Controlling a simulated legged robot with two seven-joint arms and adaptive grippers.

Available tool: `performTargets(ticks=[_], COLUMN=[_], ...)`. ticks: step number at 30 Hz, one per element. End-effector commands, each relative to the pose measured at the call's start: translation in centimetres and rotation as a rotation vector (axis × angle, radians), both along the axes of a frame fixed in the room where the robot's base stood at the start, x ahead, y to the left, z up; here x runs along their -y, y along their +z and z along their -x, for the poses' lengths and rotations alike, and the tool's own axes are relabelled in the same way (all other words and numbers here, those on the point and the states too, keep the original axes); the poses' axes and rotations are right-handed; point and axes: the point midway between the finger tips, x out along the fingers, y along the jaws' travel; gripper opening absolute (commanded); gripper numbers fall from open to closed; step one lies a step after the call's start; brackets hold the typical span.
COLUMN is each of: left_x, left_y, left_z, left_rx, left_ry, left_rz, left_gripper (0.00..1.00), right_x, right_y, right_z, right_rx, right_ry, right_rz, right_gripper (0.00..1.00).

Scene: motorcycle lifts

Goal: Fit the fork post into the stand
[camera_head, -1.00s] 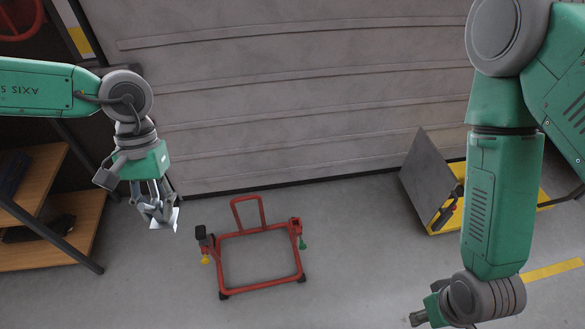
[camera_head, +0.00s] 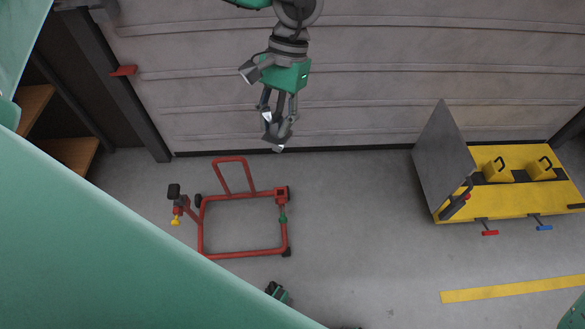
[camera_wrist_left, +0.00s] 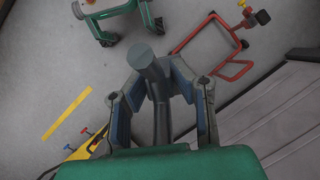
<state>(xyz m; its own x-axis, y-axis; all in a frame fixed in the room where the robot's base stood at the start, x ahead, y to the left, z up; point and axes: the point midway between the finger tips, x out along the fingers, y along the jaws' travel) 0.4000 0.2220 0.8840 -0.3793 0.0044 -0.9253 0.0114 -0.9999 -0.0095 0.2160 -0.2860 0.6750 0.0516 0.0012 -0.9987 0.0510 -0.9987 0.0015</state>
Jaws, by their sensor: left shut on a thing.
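The red stand (camera_head: 243,254) is a tubular floor frame with a raised loop at the back. Its left corner carries a black pad (camera_head: 174,190) and a yellow knob. Its right corner has a square red socket (camera_head: 281,195) with a green knob below. My left gripper (camera_head: 272,122) is above and behind the stand's right side, shut on the grey fork post (camera_wrist_left: 150,68). In the left wrist view the post stands between the fingers (camera_wrist_left: 158,92), its round end towards the camera. Part of the red stand (camera_wrist_left: 207,68) shows beyond. My right gripper is out of sight.
A yellow lift (camera_head: 470,210) with a grey upright plate and red and blue handles stands right. A grey ribbed wall (camera_head: 360,60) is close behind the left gripper. Floor between stand and lift is clear. My green arm link covers the lower left.

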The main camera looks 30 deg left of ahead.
Motion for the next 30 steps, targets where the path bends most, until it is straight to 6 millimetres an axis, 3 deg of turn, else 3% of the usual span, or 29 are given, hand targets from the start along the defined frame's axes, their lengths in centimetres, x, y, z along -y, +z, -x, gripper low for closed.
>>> performTargets(ticks=[1,6,9,15,21,24,30], left_x=[-0.4,-1.5,-2.6,-5.0,-7.4,-8.3,-9.0], left_y=[-3.3,-12.8,-19.0,-29.4,-36.0,-37.8,-38.9], left_z=[-0.5,-3.4,-5.5,-8.9,-10.8,-11.1,-11.4], left_rx=[-0.003,-0.008,-0.008,-0.005,-0.001,-0.001,-0.001], left_ry=[0.022,0.151,0.252,0.437,0.555,0.584,0.601], left_rz=[0.001,0.004,0.005,0.005,0.005,0.008,0.013], left_gripper=[0.0,0.0,0.0,0.0,0.0,0.0,0.0], right_x=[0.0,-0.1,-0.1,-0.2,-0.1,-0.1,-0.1], right_y=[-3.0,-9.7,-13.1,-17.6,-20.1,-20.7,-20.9], right_z=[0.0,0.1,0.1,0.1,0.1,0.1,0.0], right_rx=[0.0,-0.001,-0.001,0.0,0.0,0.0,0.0], right_ry=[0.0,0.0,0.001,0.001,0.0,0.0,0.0], right_rz=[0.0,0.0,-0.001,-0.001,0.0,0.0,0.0], right_gripper=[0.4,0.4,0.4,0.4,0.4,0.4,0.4])
